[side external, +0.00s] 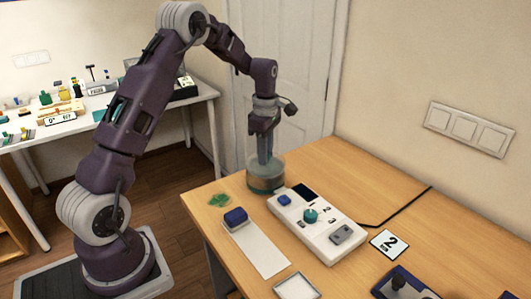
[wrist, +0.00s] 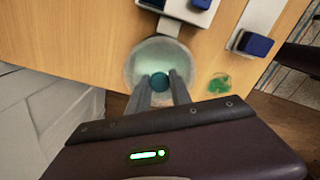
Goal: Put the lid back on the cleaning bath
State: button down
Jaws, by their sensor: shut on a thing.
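The cleaning bath (side external: 278,178) looks like a clear round vessel with a teal-green lower part, standing at the table's far left. My gripper (side external: 264,158) points straight down with its fingertips within the vessel's outline. In the wrist view, my gripper (wrist: 159,84) is shut on a small teal round piece (wrist: 159,79), near the middle of the pale round vessel (wrist: 141,57). I cannot tell whether this piece is a knob on the lid or something inside the bath. No separate lid shows clearly.
A translucent green piece (side external: 219,200) lies left of the bath. Right of the bath is a white control box (side external: 318,238) with a teal knob. A blue block (side external: 236,217) sits on a white strip (side external: 263,253).

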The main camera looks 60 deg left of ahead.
jog(key=c, duration=1.1)
grip_release()
jog(key=o, duration=0.5)
jog(key=shift+r, duration=3.55)
